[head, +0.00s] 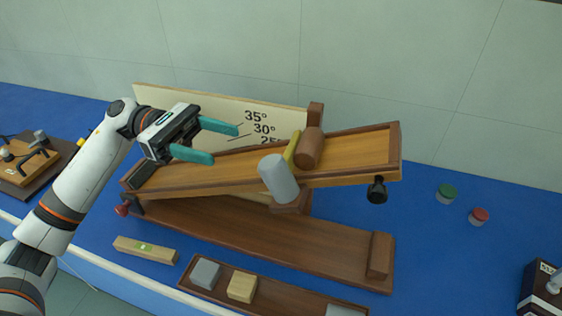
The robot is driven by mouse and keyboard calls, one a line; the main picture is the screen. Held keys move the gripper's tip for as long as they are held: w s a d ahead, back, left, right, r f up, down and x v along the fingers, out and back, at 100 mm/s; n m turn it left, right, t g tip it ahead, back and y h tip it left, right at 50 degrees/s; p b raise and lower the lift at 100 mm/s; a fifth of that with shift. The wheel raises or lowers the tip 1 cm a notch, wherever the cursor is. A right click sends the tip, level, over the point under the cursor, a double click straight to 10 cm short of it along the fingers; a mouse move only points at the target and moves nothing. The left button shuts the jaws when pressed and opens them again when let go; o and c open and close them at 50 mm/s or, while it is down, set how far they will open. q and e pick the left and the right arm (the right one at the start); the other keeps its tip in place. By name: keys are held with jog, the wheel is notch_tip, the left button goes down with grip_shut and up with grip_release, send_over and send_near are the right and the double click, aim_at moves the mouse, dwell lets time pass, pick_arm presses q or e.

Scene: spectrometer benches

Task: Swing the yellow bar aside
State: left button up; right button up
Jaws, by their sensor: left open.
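The yellow bar (291,147) stands across the tilted wooden ramp (355,150), against the left side of a brown cylinder (309,148) lying on the ramp. Its near end is close to a grey cylinder (278,178), which partly blocks the view around there. My left gripper (225,144) is open and empty, with its two teal fingers apart. It is over the left part of the ramp, to the left of the yellow bar and not touching it. My right gripper is not in view.
A pale angle board (200,104) stands behind the ramp. A black knob (377,189) is on the ramp's front right. A level (146,249) and a tray (262,300) with blocks lie in front. Green (446,194) and red (479,216) capped jars stand right.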

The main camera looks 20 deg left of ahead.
aim_at(265, 162)
pick_arm(q)
jog(key=shift+m+g, duration=0.3)
jog(key=shift+m, duration=0.1)
jog(key=d+p, duration=0.1)
jog(key=s+d+p, duration=0.1)
jog(key=d+p, duration=0.1)
jog(key=d, duration=0.1)
jog(key=shift+s+r, duration=0.2)
jog(key=shift+s, duration=0.15)
jog(key=d+p, duration=0.1)
jog(key=d, duration=0.1)
jog(key=d+p, duration=0.1)
jog(key=d, duration=0.1)
jog(key=s+d, duration=0.1)
jog(key=d, duration=0.1)
jog(key=shift+f+p, duration=0.1)
jog(key=shift+p, duration=0.3)
jog(key=shift+d+f, duration=0.15)
jog(key=shift+d, duration=0.5)
jog(key=shift+c, duration=0.5)
grip_shut()
